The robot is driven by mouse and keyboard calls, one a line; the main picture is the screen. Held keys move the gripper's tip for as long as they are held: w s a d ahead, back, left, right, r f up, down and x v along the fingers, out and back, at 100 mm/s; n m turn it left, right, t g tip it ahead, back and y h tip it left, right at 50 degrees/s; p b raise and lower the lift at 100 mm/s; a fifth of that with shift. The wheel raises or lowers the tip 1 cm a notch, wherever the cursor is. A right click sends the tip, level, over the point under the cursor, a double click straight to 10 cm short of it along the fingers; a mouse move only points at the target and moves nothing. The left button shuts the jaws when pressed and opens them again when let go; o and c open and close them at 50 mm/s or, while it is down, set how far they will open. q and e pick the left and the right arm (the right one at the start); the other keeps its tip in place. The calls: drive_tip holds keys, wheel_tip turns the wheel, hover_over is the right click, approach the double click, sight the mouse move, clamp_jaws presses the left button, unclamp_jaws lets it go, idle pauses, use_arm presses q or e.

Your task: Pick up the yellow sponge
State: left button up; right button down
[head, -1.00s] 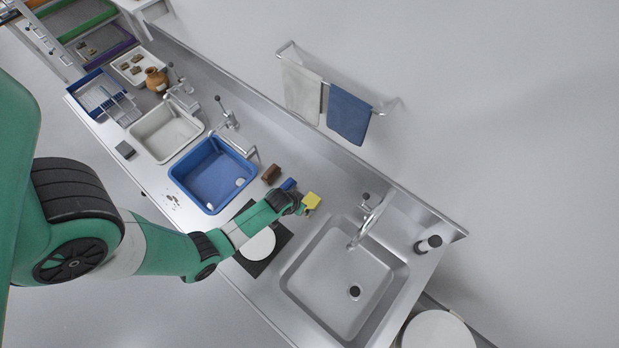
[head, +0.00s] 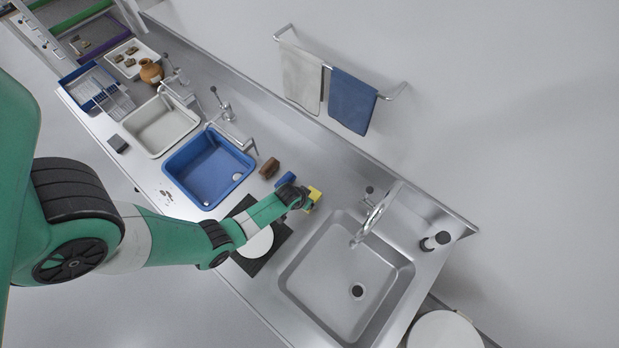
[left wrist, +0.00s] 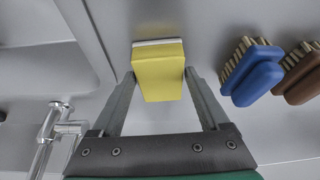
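The yellow sponge (head: 314,195) lies on the steel counter between the blue brush and the steel sink, partly hidden by my left gripper (head: 306,203) in the head view. In the left wrist view the sponge (left wrist: 159,74) is a yellow block with a pale layer on its far side. The two fingers of my left gripper (left wrist: 159,72) stand open on either side of it, with narrow gaps seeming to remain. I see no grip on the sponge. My right gripper is in neither view.
A blue brush (left wrist: 252,75) and a brown brush (left wrist: 300,77) lie close to the right in the wrist view. The steel sink (head: 345,275) and its tap (head: 368,228) are on the other side. A white plate (head: 257,243) on a dark mat lies under my left arm.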

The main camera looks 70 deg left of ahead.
use_arm(q)
drive_tip(key=c, duration=0.9)
drive_tip(key=shift+r, duration=0.1)
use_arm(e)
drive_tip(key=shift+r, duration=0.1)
